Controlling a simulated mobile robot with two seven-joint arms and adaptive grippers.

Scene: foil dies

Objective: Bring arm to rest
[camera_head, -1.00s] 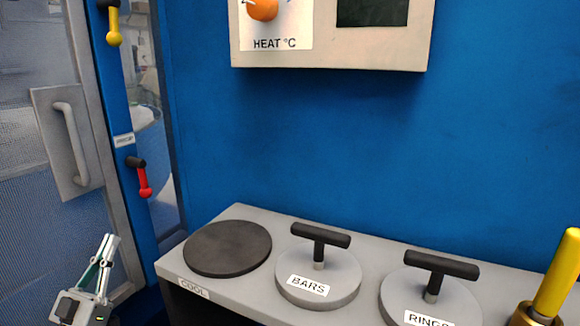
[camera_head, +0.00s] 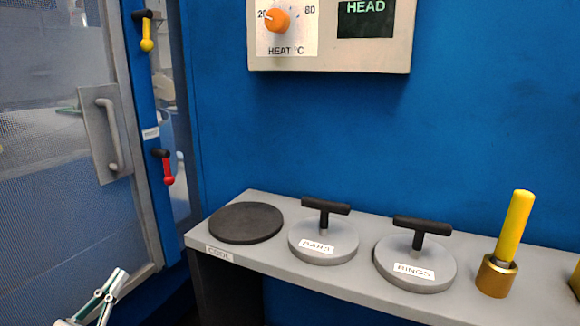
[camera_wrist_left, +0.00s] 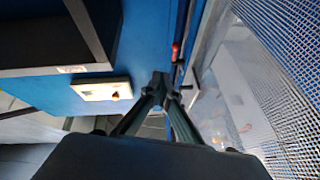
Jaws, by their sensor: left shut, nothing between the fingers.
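My left gripper (camera_head: 112,290) shows at the bottom left of the head view, in front of the mesh door and left of the grey shelf. Its fingers are together with nothing between them. In the left wrist view the two dark fingers of the left gripper (camera_wrist_left: 160,90) meet at their tips, and nothing is held. The gripper touches nothing that I can see. My right gripper is in neither view.
Red (camera_head: 167,168) and yellow (camera_head: 147,32) levers sit beside the mesh door (camera_head: 60,150). A heat panel (camera_head: 329,60) hangs above.

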